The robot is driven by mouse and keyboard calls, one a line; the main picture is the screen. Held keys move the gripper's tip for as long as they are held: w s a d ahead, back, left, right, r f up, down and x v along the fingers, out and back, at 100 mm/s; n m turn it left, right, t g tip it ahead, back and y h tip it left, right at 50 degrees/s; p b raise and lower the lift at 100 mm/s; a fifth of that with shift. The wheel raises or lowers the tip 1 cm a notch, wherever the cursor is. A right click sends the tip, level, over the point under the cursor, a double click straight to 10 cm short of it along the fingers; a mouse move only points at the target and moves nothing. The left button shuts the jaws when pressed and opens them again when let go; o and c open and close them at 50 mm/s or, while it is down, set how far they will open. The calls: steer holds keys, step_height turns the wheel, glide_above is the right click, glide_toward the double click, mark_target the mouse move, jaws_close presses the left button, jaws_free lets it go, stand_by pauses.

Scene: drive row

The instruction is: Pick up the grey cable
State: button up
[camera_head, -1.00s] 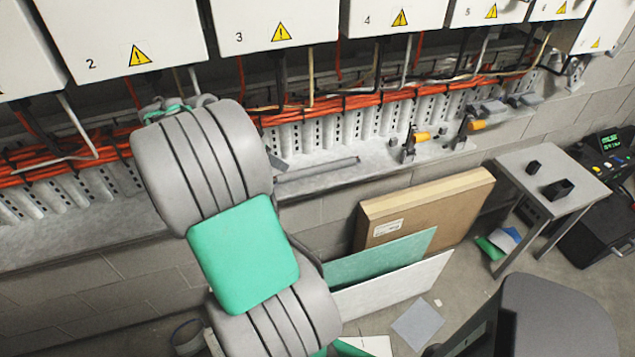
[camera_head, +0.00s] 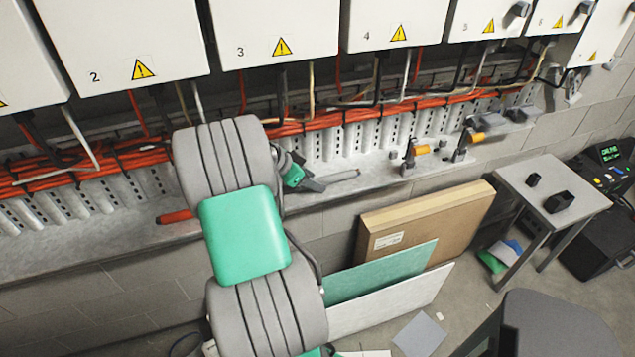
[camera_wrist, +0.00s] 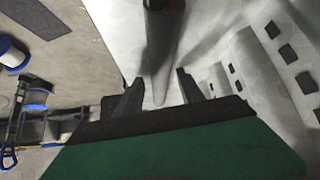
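A thin grey strip (camera_head: 340,176) lies on the ledge in the head view, just right of my gripper (camera_head: 312,184); I cannot tell whether it is the grey cable. Light grey cables also hang from the boxes, one (camera_head: 80,138) below box 2 and another (camera_head: 407,72) below box 4. In the wrist view my gripper (camera_wrist: 158,80) has its two dark fingers apart. A pale grey rounded length (camera_wrist: 160,68) shows between and beyond them, with a dark part at its top. Whether the fingers touch it is unclear.
Orange cables (camera_head: 350,117) run along the wall behind the ledge (camera_head: 90,240). A red handle (camera_head: 174,217) lies left of my arm. A cardboard box (camera_head: 425,222) and panels lean below.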

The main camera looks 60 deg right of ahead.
jaws_close()
stand_by(0.6)
